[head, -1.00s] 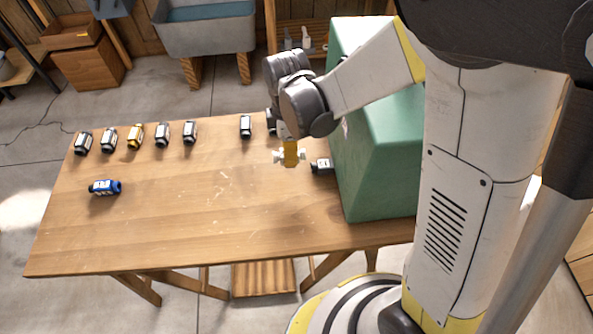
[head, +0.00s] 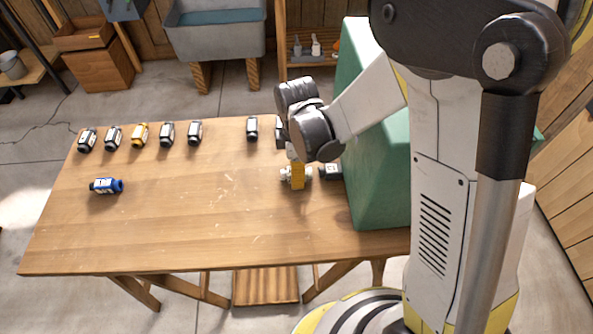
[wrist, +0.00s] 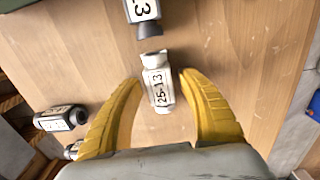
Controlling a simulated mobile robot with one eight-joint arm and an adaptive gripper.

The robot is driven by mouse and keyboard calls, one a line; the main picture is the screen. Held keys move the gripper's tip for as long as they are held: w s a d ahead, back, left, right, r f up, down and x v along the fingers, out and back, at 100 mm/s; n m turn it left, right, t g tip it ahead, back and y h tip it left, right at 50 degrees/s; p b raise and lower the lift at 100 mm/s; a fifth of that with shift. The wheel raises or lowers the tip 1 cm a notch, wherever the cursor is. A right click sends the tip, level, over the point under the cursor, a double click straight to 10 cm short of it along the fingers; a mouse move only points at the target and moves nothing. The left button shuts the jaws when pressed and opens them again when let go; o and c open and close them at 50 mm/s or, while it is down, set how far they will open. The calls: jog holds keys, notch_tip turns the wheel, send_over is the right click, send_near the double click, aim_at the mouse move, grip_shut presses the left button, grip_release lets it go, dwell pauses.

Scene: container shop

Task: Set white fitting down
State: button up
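The white fitting (wrist: 158,82), with a label reading 25-13, lies on its side on the wooden table between my gripper's fingers. It also shows in the head view (head: 285,175), partly hidden by the yellow fingers. My gripper (wrist: 160,82) is low over the table near the green box. Its two yellow fingers are apart, with a gap visible on each side of the fitting, so it is open around it.
A grey fitting with a white label (wrist: 143,12) lies just beyond the white fitting, by the green box (head: 378,180). A blue fitting (head: 106,186) lies at the left. The table's (head: 190,235) front middle is clear.

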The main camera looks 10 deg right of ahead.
jog(key=shift+r, duration=0.1)
notch_tip(320, 180, up, 12)
jog(key=p, duration=0.5)
